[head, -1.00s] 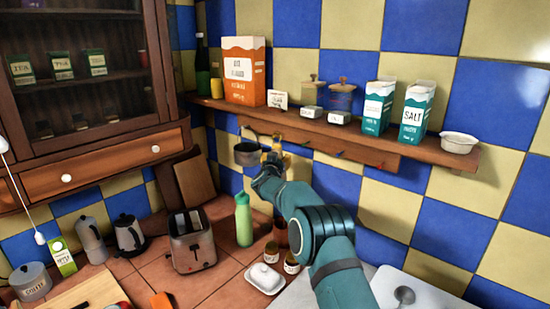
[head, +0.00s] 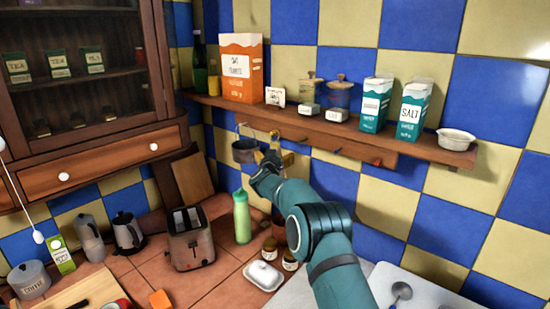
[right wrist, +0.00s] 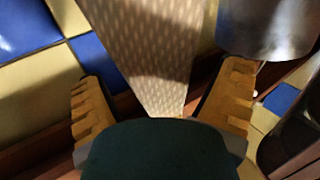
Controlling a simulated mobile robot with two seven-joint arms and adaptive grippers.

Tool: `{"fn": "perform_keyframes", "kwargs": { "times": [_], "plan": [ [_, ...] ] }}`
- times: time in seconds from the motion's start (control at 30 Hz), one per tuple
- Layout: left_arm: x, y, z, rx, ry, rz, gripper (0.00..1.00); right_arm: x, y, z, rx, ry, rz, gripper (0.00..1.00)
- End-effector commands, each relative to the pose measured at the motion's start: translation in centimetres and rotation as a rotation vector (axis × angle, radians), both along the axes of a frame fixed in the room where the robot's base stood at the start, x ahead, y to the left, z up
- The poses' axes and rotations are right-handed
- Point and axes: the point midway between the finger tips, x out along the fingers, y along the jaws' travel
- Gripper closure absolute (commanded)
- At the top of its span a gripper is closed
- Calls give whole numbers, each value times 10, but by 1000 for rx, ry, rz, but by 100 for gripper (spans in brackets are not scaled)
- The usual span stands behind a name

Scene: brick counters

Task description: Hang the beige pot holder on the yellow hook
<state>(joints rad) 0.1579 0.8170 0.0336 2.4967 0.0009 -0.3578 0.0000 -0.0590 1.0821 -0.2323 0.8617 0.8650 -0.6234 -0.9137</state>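My right gripper (head: 279,153) is up at the hook rail (head: 340,148) under the wall shelf, just right of a hanging dark pot. Its yellow fingers (right wrist: 165,103) are spread apart in the right wrist view. The beige patterned pot holder (right wrist: 150,50) hangs between and beyond them, narrowing towards the palm, with gaps to the fingers near its narrow end. In the head view I cannot make it out clearly behind the gripper. My left gripper is not in view.
The dark pot (head: 245,150) hangs close left of the gripper and shows as grey metal (right wrist: 268,25) in the wrist view. A red hook (head: 377,161) is at the right. The shelf (head: 440,149) holds cartons and jars. A green bottle (head: 242,217) and toaster (head: 190,240) stand below.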

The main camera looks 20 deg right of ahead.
Motion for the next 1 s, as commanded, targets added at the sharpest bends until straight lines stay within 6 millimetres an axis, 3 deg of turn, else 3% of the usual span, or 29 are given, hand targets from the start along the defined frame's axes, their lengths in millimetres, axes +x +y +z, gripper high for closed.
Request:
{"fn": "perform_keyframes", "kwargs": {
  "times": [0.37,1.0],
  "plan": [
    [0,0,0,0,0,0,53,-8,6,1,-1,2,1,8],
    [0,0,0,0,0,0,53,-82,47,2,0,1,2,8]
  ]
}}
